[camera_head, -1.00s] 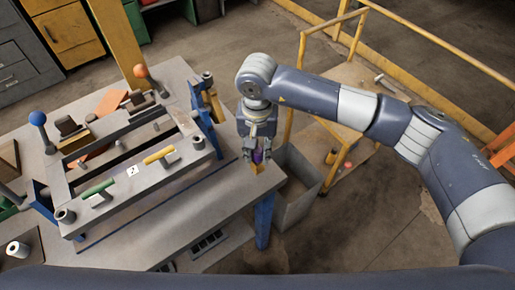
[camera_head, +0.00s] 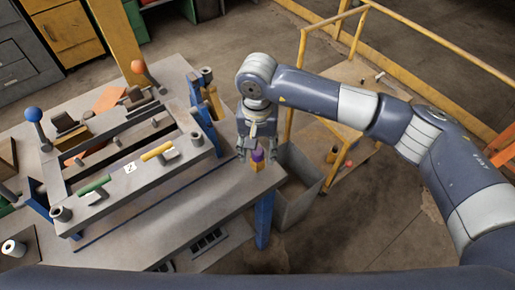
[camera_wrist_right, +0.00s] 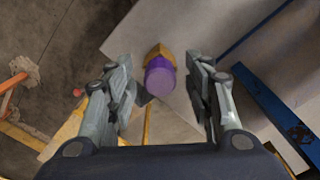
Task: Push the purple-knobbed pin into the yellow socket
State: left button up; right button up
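The purple-knobbed pin (camera_head: 257,156) stands at the right corner of the grey workbench, in the yellow socket (camera_head: 257,167). In the right wrist view the purple knob (camera_wrist_right: 160,80) is in the middle, with the yellow socket (camera_wrist_right: 160,52) just beyond it. How deep the pin sits cannot be told. My right gripper (camera_head: 256,149) is over the knob, pointing down. In the wrist view its fingers (camera_wrist_right: 162,70) are spread on both sides of the knob, with a gap on each side. My left gripper is not in view.
A grey frame fixture with a green handle (camera_head: 95,184) and a yellow handle (camera_head: 158,152) stands on the bench left of the gripper. A grey bin (camera_head: 300,185) and a yellow-railed stand (camera_head: 352,150) are to the right.

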notch_tip(320, 180, up, 12)
dwell(0.6)
dwell(0.5)
